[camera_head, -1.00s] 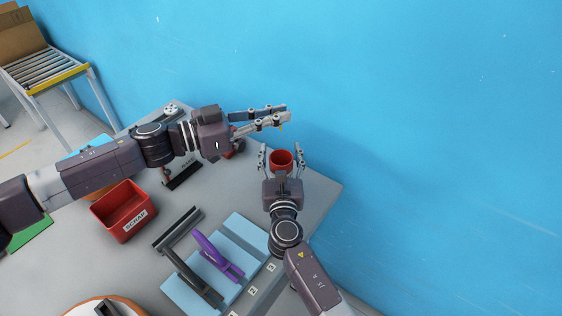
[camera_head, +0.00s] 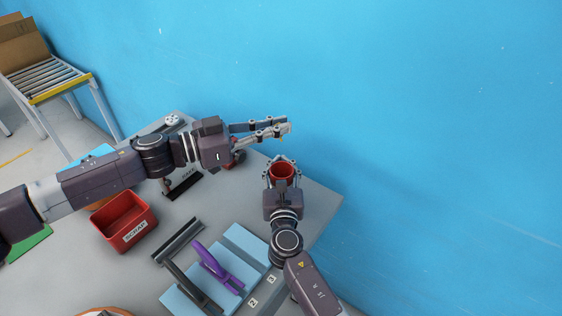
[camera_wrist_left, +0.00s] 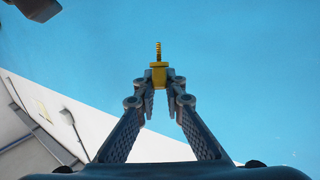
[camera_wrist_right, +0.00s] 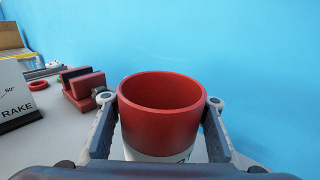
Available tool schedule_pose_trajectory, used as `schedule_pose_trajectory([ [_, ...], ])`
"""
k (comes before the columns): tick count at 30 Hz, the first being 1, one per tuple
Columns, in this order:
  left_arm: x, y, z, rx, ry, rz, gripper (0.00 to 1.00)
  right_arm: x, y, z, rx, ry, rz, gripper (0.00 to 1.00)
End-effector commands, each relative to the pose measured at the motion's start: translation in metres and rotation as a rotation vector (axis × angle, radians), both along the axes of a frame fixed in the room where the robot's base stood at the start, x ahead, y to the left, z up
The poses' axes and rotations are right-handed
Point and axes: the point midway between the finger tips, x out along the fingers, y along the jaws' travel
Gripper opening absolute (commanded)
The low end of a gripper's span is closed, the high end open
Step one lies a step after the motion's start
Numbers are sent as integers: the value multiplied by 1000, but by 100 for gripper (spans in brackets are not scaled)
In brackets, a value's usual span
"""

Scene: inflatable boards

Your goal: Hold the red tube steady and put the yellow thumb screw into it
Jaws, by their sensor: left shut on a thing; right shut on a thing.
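The red tube (camera_wrist_right: 160,120) stands upright between the fingers of my right gripper (camera_head: 283,163), its open mouth facing up and a pale band below the red. It also shows in the head view (camera_head: 282,172). My right gripper is shut on it. My left gripper (camera_head: 288,126) is shut on the yellow thumb screw (camera_wrist_left: 159,70), which sits at its fingertips with the threaded shaft pointing away from the gripper. In the head view the screw is small and mostly hidden by the fingers. My left gripper is above and behind the tube, apart from it.
A red scrap bin (camera_head: 124,221) stands at the left of the grey table. Blue boards with a purple clamp (camera_head: 217,264) lie at the front. A blue wall (camera_head: 420,130) borders the table.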

Motion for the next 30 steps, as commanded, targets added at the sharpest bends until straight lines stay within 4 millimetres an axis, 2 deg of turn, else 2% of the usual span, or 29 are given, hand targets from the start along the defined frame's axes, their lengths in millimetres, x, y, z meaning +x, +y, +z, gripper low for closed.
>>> schedule_pose_trajectory([
  [5,0,0,-5,0,1,0,0,0,0,0,0,0,0,8],
  [30,0,0,-63,-1,2,0,0,0,0,0,0,0,0,6],
])
